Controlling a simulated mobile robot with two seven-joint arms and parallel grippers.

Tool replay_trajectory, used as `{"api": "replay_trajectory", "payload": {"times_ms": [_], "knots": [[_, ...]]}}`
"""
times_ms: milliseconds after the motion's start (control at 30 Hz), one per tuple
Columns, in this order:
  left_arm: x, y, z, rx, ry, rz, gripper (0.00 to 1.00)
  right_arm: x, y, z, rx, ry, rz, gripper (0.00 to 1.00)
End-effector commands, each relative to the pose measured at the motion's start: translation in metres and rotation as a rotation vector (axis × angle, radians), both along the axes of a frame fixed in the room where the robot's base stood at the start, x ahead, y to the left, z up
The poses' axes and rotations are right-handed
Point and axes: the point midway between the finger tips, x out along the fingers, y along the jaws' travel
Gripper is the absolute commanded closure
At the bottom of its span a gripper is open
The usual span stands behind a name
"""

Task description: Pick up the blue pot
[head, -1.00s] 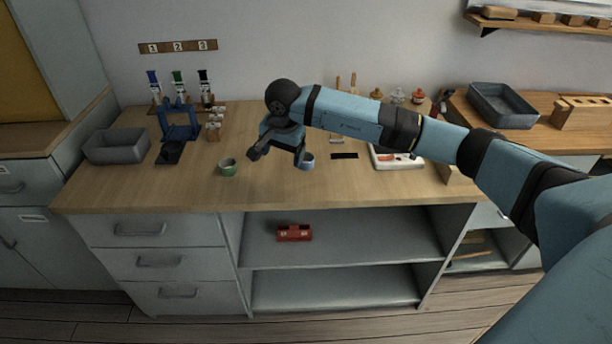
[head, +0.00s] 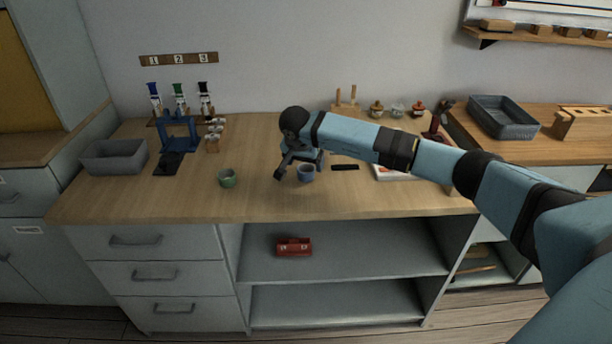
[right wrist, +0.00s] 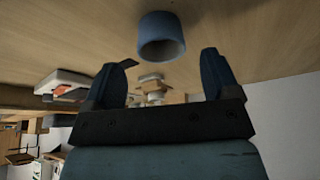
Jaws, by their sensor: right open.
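The blue pot (head: 306,173) is a small cup standing on the wooden worktop, right of the green pot (head: 227,178). In the right wrist view the blue pot (right wrist: 160,37) shows ahead of the fingers, roughly in line with the gap between them. My right gripper (head: 298,176) is open and empty, close to the pot. In the right wrist view the open right gripper (right wrist: 168,72) has its two fingers wide apart, with nothing between them. I cannot tell from the frames whether a finger touches the pot. My left gripper is out of view.
A grey bin (head: 114,157) and a blue stand (head: 179,135) are on the left of the worktop. A dark flat strip (head: 345,167) and a white tray (head: 392,174) lie right of the pot. The front of the worktop is clear.

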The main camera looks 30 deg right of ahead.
Motion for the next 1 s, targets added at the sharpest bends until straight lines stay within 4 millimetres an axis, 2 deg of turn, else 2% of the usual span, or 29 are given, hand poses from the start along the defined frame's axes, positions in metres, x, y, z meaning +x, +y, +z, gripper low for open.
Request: {"api": "replay_trajectory", "payload": {"times_ms": [33, 200, 467, 567, 700, 1000], "knots": [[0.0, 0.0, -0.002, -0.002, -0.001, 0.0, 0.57, 0.002, -0.001, -0.011, 0.001, 0.003, -0.001, 0.19], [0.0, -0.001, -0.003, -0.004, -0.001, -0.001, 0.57, 0.007, -0.007, -0.028, 0.001, 0.0, -0.001, 0.19], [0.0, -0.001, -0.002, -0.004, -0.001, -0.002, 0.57, 0.008, -0.008, -0.03, 0.001, -0.001, 0.0, 0.19], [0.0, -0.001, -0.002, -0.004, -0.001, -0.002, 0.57, 0.008, -0.008, -0.03, 0.0, 0.0, 0.0, 0.37], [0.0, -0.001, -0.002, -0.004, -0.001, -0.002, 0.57, 0.008, -0.008, -0.03, 0.0, 0.0, 0.0, 0.69], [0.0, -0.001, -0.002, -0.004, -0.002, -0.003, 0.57, 0.008, -0.008, -0.029, 0.001, -0.001, 0.0, 0.71]]}}
